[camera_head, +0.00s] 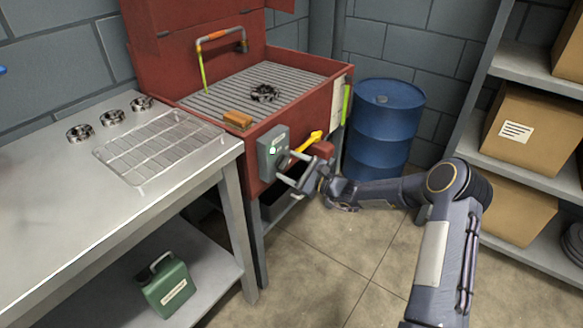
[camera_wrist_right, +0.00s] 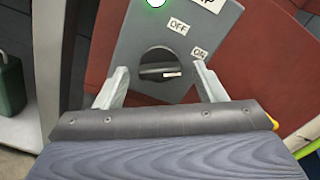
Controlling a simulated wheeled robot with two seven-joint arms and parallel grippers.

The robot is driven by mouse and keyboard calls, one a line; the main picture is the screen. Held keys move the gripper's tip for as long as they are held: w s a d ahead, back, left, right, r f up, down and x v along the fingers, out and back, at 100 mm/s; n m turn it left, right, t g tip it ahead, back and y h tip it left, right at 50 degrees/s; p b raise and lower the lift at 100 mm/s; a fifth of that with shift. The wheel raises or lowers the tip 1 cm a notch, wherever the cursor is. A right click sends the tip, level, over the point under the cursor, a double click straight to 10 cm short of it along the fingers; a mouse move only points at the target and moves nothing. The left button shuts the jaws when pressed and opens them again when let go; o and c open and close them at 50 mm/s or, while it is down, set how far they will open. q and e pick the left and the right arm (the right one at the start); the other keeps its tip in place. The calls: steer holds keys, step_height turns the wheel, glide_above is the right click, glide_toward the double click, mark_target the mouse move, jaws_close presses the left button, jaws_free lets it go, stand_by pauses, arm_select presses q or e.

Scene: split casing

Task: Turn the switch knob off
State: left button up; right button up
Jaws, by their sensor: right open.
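The grey switch box (camera_head: 272,152) is on the front of the red cabinet, with a lit green lamp. In the right wrist view its dark round knob (camera_wrist_right: 160,64) has a raised grip bar lying nearly level, with a white mark toward its right end. An OFF label (camera_wrist_right: 178,27) is above the knob and an ON label (camera_wrist_right: 199,53) to its upper right. My right gripper (camera_head: 288,167) is open in front of the box. In the wrist view its fingers stand on either side of the knob, apart from it. My left gripper is out of view.
A steel table (camera_head: 70,190) with a wire rack (camera_head: 160,146) stands left. A blue drum (camera_head: 383,125) stands behind, shelves with cartons (camera_head: 525,122) right. The floor between is clear.

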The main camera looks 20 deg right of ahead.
steer(key=c, duration=1)
steer(key=shift+f+n+b, duration=0.15)
steer(key=shift+n+b, duration=5.95)
steer(key=shift+b, duration=5.65)
steer(key=o, duration=1)
steer(key=shift+s, duration=0.1)
